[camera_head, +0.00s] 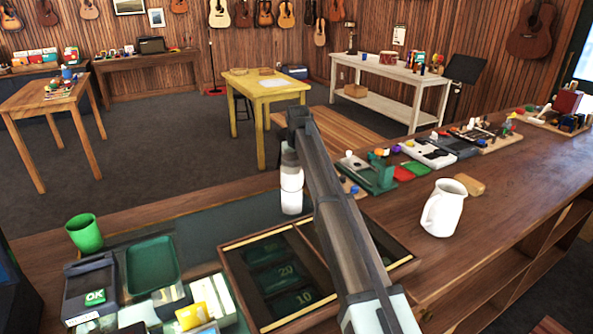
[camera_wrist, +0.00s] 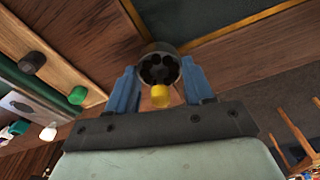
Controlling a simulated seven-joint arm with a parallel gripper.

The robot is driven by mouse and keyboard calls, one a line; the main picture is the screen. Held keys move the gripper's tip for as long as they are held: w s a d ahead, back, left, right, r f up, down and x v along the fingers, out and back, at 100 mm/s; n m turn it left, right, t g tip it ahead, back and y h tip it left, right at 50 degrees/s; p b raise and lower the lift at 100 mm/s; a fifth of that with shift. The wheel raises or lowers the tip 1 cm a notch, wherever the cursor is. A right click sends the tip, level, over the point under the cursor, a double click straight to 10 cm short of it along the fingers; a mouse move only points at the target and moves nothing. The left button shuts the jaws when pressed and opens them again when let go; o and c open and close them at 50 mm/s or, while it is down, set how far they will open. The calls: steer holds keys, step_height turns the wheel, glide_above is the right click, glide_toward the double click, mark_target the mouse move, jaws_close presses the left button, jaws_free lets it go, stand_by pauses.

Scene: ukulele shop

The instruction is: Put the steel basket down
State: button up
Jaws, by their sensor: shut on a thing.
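My gripper (camera_wrist: 160,78) shows in the wrist view, its two blue fingers on either side of a small, dark grey, round thing. This thing, which I take to be the steel basket (camera_wrist: 176,67), has several dark openings in its face. The fingers are shut on it near their tips. A small yellow piece (camera_wrist: 160,97) shows just in front of it, between the fingers; I cannot tell whether it is part of it. In the head view my arm crosses the middle of the picture, and neither the fingers nor the basket can be made out.
A wooden cash tray (camera_head: 233,282) lies on the counter, with a green tray (camera_head: 152,265), a green cup (camera_head: 85,233) and a card terminal (camera_head: 91,289) to its left. A white jug (camera_head: 442,208) stands at right.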

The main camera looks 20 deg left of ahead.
steer(key=shift+f, duration=0.55)
steer(key=o, duration=1.2)
steer(key=shift+c, duration=0.2)
steer(key=shift+r, duration=0.1)
